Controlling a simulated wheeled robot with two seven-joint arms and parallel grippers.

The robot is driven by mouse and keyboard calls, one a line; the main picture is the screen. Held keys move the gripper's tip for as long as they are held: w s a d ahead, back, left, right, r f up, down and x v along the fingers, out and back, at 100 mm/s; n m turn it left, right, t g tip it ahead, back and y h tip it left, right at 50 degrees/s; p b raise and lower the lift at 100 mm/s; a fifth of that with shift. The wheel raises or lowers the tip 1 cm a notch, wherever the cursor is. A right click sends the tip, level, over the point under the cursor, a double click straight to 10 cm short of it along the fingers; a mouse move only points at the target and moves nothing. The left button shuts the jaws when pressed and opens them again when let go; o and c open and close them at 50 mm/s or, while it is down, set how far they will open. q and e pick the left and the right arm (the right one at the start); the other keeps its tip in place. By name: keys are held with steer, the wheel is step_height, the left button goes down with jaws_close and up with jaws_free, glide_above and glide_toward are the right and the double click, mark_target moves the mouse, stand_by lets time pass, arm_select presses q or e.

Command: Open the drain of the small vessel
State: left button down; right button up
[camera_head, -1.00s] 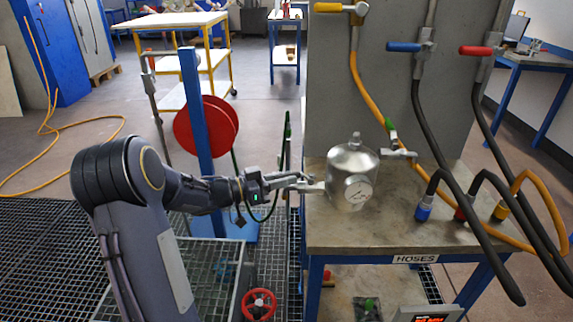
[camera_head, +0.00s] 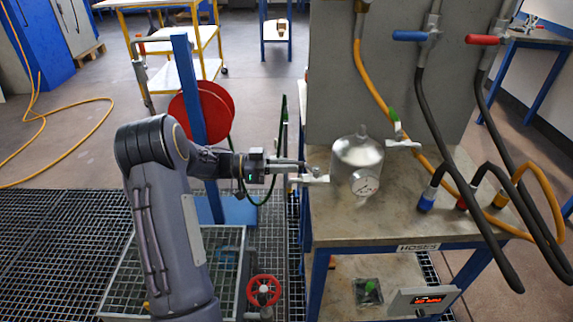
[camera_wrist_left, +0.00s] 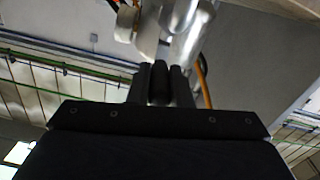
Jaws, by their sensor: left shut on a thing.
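The small vessel (camera_head: 350,155) is a shiny metal pot with a domed top and a round gauge (camera_head: 365,183) on its front. It stands upright on the bench. A pale drain fitting (camera_head: 310,179) sticks out from its left side. My left gripper (camera_head: 300,166) is at that fitting, just left of the vessel. In the left wrist view its fingers (camera_wrist_left: 160,82) are close together on a narrow dark piece, apparently the drain handle, with pale and metal parts (camera_wrist_left: 190,35) beyond. The exact grip is partly hidden. My right gripper is out of view.
A pale valve with a green handle (camera_head: 396,119) sits right of the vessel. Orange and black hoses hang across the bench's (camera_head: 400,215) right side. A red reel (camera_head: 202,115) on a blue post stands behind my left arm. A red handwheel (camera_head: 263,290) is below.

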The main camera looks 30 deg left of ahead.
arm_select(q)
steer(key=shift+r, duration=0.15)
steer(key=c, duration=1.3)
jaws_free()
steer(key=shift+w, duration=0.1)
steer(key=v, duration=0.8)
steer(key=shift+w+d, duration=0.1)
